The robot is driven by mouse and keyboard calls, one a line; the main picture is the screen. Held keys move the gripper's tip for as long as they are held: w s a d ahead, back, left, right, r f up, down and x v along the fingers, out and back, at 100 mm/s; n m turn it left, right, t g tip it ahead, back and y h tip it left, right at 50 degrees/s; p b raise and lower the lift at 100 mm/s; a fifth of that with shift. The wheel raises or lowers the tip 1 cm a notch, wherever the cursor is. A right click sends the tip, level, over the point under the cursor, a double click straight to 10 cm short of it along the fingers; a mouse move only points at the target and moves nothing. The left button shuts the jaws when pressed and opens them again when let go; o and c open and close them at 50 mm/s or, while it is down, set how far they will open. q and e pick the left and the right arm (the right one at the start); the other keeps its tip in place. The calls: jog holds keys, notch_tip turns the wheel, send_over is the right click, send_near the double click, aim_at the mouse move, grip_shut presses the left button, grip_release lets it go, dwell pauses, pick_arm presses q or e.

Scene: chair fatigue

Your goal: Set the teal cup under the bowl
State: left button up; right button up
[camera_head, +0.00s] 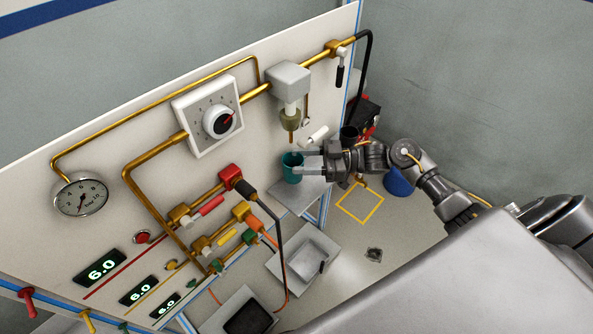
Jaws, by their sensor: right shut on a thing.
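The teal cup (291,171) is upright against the lower right part of the white panel. The bowl is the small olive-green one (290,118) beneath a grey block on the pipe, with a short brass stem below it. The cup is lower than this stem and roughly in line with it in the picture. My right gripper (306,168) comes in from the right and is shut on the cup. A grey shelf (290,202) lies below the cup; I cannot tell whether the cup touches it. My left gripper is not in view.
The panel (110,130) carries brass pipes, a gauge (80,196), a dial (219,120) and coloured valves. A white cylinder (315,136) sits just above the gripper. A blue bin (398,182) and a yellow floor square (360,217) are to the right.

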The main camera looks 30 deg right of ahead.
jog(key=shift+w+a+f+b, duration=0.1)
jog(key=shift+a+f+b, duration=0.15)
jog(key=shift+f+b, duration=0.15)
jog(key=f+b, duration=0.2)
jog(key=shift+w+a+f, duration=0.1)
jog(key=shift+w+f, duration=0.1)
jog(key=shift+f, duration=0.15)
jog(key=shift+f+b, duration=0.45)
jog(key=shift+b, duration=0.05)
jog(key=o, duration=1.1)
jog(key=shift+r, duration=0.1)
jog(key=shift+c, duration=0.2)
jog(key=shift+r, duration=0.1)
jog(key=b+v, duration=0.3)
jog(key=v, duration=0.9)
